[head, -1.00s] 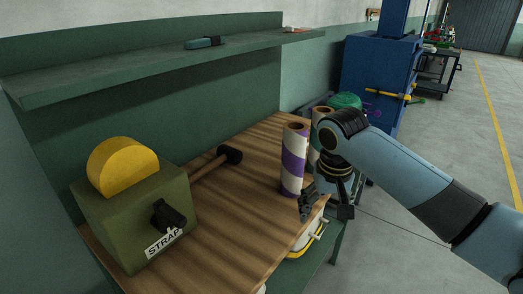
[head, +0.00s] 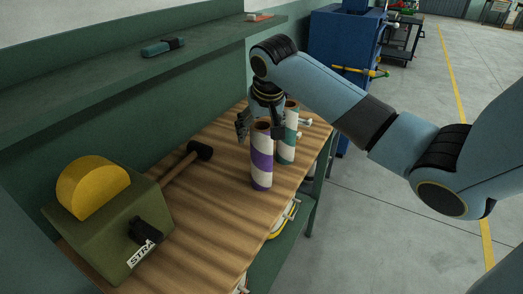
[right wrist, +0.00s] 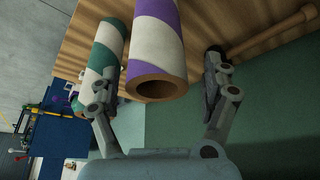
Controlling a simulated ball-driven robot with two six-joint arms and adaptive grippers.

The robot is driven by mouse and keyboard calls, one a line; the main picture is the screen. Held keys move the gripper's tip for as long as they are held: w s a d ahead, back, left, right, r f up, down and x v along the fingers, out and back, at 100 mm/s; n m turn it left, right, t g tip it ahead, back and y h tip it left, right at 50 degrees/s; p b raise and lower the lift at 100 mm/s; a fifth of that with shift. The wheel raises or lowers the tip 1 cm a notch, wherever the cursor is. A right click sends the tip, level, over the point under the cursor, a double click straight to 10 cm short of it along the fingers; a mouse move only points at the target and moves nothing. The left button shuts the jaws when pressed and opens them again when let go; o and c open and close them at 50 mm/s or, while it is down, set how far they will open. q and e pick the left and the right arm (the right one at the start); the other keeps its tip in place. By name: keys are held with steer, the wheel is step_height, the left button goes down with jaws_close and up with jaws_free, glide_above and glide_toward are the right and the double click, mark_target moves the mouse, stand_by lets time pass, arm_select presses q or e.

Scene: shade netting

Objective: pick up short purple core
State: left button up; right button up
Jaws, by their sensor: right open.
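The purple core (head: 262,172), a cardboard tube with purple and white spiral bands, stands upright on the wooden bench top. In the right wrist view the purple core (right wrist: 158,45) lies between the two fingers, its open brown end facing the camera. My right gripper (head: 261,128) is open, close behind the top of the core; its fingers (right wrist: 158,78) show no grip on it. A teal and white core (head: 288,145) stands just behind and right; in the right wrist view it (right wrist: 105,55) is close beside the left-hand finger. My left gripper is not in view.
A mallet (head: 185,168) lies left of the cores. An olive strap dispenser with a yellow disc (head: 92,188) stands at front left. A green shelf (head: 120,72) overhangs the bench's back. The bench's front middle (head: 205,235) is clear.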

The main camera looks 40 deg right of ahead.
mark_target(262, 157)
steer(key=x, duration=0.4)
steer(key=shift+d+f, duration=0.1)
steer(key=shift+f, duration=0.15)
steer(key=c, duration=1.7)
steer(key=shift+o, duration=0.2)
steer(key=shift+r, duration=0.1)
